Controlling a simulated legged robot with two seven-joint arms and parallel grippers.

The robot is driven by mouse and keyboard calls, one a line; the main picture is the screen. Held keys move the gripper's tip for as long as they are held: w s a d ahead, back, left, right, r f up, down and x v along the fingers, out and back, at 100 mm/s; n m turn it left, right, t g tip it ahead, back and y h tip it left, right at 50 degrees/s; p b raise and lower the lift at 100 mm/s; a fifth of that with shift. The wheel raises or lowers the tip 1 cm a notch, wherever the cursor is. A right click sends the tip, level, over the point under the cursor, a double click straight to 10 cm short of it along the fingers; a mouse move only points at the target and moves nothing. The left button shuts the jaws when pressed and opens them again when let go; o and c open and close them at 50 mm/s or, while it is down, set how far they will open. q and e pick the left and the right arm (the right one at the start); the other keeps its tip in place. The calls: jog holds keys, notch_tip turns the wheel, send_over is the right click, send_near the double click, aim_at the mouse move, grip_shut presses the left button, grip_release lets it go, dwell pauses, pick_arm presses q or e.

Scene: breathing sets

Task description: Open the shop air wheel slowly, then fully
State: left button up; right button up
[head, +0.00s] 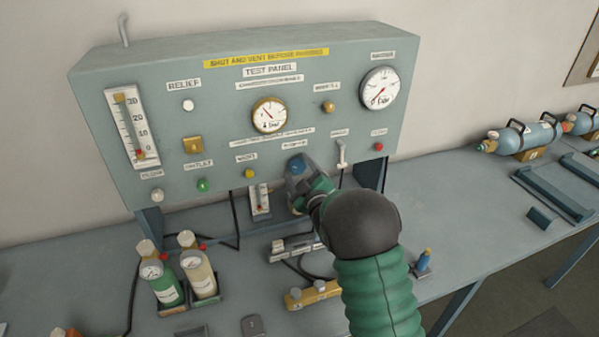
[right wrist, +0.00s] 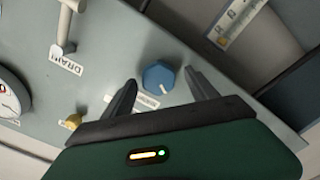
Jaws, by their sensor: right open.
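The blue knob (right wrist: 158,78) sits on the grey test panel (head: 225,105), with a pale pointer mark on its face. I take it for the shop air wheel, but its label is partly hidden. In the head view the blue knob (head: 298,167) shows beside my right gripper (head: 297,178), near the panel's lower edge. In the right wrist view my right gripper (right wrist: 160,88) is open, its two dark fingers on either side of the knob. A gap shows on both sides, so it does not grip it. My left gripper is not in view.
The white drain lever (head: 342,153) is right of the knob. Two small cylinders (head: 166,284) (head: 198,274) stand on the bench at left. A yellow block (head: 311,295) lies below the arm. Blue cylinders (head: 525,138) lie at far right.

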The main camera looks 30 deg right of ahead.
jog(key=b+v, duration=1.2)
jog(key=v, duration=0.4)
jog(key=shift+s+b, duration=0.35)
jog(key=shift+s, duration=0.05)
jog(key=shift+f, duration=0.1)
dwell(3.6)
